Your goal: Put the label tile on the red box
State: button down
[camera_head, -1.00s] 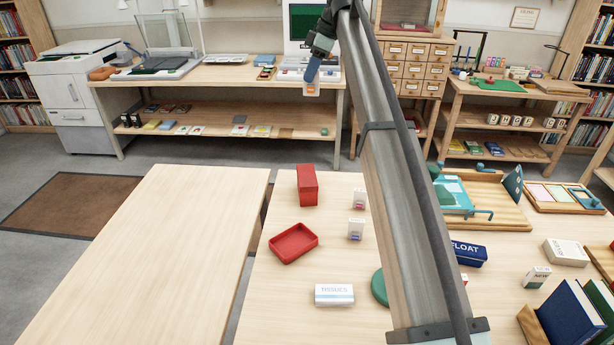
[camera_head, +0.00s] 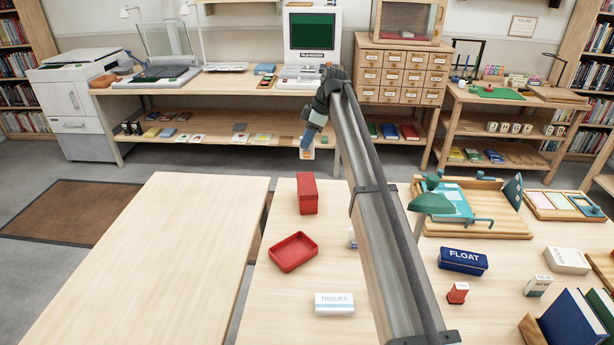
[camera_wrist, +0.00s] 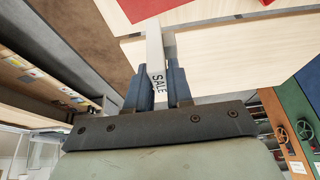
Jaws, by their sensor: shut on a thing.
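The label tile is a white piece with dark "SALE" lettering. In the wrist view the tile (camera_wrist: 156,55) is held between the blue fingers of my gripper (camera_wrist: 160,84), sticking out past their tips. The red box (camera_head: 307,194) stands closed on the table, just below the tile in the picture; the two look apart. A large red surface (camera_wrist: 140,8) at the top of the wrist view is probably this box.
An open red tray (camera_head: 293,252) lies in front of the box. A tissue pack (camera_head: 334,304) is nearer. My arm covers the table right of the box, partly hiding a small white box (camera_head: 352,238). A green lamp (camera_head: 432,200) and blue FLOAT box (camera_head: 463,261) stand further right.

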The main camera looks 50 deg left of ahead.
jog(key=shift+f, duration=4.65)
jog(key=shift+f, duration=0.15)
jog(key=c, duration=1)
grip_release()
jog(key=shift+w+d+r, duration=0.15)
jog(key=shift+r, duration=1.55)
jog(key=shift+w+d+r, duration=0.1)
jog(key=shift+r, duration=1.55)
jog(key=shift+w+d+r, duration=0.15)
jog(key=shift+r, duration=1.55)
